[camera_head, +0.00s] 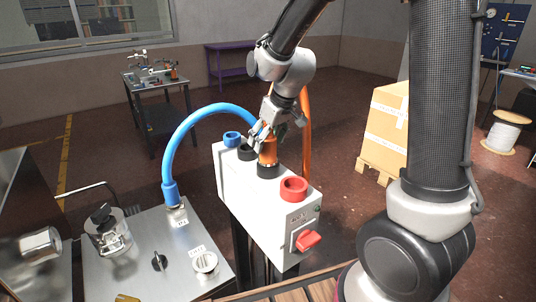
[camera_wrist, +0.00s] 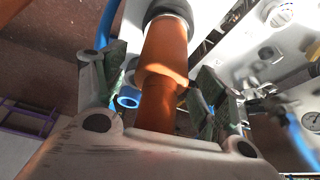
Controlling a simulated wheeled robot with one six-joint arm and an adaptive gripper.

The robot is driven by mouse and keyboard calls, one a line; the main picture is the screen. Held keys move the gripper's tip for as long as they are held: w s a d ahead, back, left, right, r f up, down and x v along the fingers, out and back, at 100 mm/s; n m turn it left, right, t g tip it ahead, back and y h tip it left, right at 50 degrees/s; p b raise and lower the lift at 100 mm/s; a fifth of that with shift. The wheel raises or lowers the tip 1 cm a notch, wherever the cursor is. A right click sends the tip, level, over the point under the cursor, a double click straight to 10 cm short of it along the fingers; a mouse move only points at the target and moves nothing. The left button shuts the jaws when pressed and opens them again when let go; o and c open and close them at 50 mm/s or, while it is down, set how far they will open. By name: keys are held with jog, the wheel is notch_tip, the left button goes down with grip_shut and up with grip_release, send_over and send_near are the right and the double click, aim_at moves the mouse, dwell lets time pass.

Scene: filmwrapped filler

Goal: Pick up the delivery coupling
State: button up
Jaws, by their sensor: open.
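The delivery coupling appears to be the orange cylinder (camera_head: 268,152) standing upright in a black socket (camera_head: 268,171) on top of the white box (camera_head: 262,222). In the wrist view the orange coupling (camera_wrist: 165,60) runs between my fingers, with a black ring (camera_wrist: 168,10) at its far end. My gripper (camera_head: 271,127) is at the coupling's upper part. In the wrist view my open gripper (camera_wrist: 158,85) has one finger on each side of the coupling, with some gap visible. Its top is hidden by my gripper in the head view.
Blue (camera_head: 232,138), black (camera_head: 246,152) and red (camera_head: 294,188) rings sit on the same box, near the coupling. A red knob (camera_head: 308,240) is on its front. A blue hose (camera_head: 188,130) arches to the steel bench (camera_head: 130,270). An orange hose (camera_head: 306,140) hangs behind my gripper.

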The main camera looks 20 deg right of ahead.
jog(key=x, duration=0.2)
jog(key=shift+w+a+f, duration=0.1)
jog(key=shift+w+f, duration=0.05)
jog(key=shift+f, duration=0.15)
jog(key=c, duration=1.5)
jog(key=shift+o, duration=0.2)
jog(key=shift+r, duration=0.1)
